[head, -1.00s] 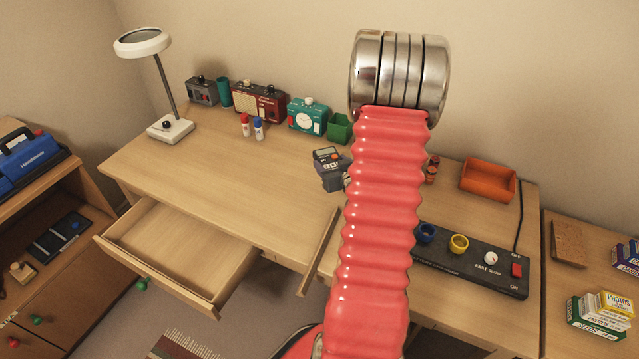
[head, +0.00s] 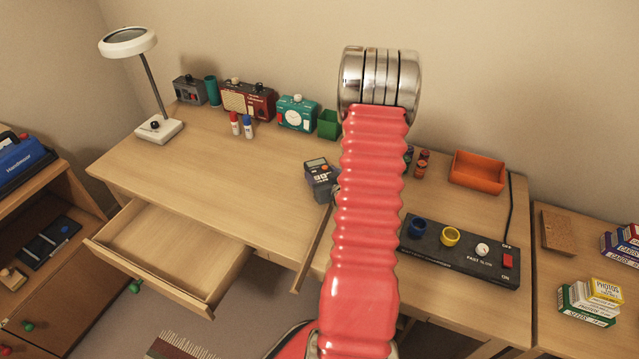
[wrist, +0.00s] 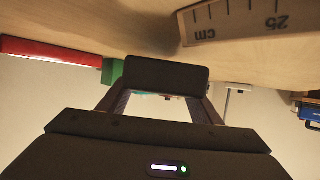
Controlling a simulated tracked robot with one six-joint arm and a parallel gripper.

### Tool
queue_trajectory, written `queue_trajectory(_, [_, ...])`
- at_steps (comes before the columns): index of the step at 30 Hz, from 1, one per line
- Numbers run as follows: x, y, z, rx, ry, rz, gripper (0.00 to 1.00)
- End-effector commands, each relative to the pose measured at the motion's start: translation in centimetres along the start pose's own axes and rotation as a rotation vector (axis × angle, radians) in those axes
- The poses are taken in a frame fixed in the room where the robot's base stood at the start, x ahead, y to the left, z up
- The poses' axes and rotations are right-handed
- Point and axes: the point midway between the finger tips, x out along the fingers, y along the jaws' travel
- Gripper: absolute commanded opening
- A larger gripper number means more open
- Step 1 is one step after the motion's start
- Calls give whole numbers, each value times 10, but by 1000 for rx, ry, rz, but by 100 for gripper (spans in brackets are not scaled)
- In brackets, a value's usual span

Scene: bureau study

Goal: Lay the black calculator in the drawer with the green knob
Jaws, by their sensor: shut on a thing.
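My gripper (head: 323,192) is partly hidden behind my red arm and shut on the black calculator (head: 317,168). In the wrist view the calculator (wrist: 165,75) shows as a dark slab between the fingers. The drawer (head: 225,288) at the desk's left front is pulled out and looks empty. Its green knob (head: 135,286) is on its front. The height of the calculator over the desk is hard to judge.
A black control panel (head: 460,252) and an orange tray (head: 477,172) stand on the right. A lamp (head: 158,130), radios (head: 248,101) and glue-like bottles (head: 248,128) line the back. The desk's left middle is clear.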

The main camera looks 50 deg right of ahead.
Motion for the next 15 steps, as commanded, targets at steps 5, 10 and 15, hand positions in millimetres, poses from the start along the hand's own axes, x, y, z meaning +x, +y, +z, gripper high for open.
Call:
queue_trajectory(5, [8,0,19,0,-1,-1,32])
queue_trajectory(10, [11,0,25,-1,2,0,32])
queue_trajectory(15, [11,0,25,-1,2,0,32])
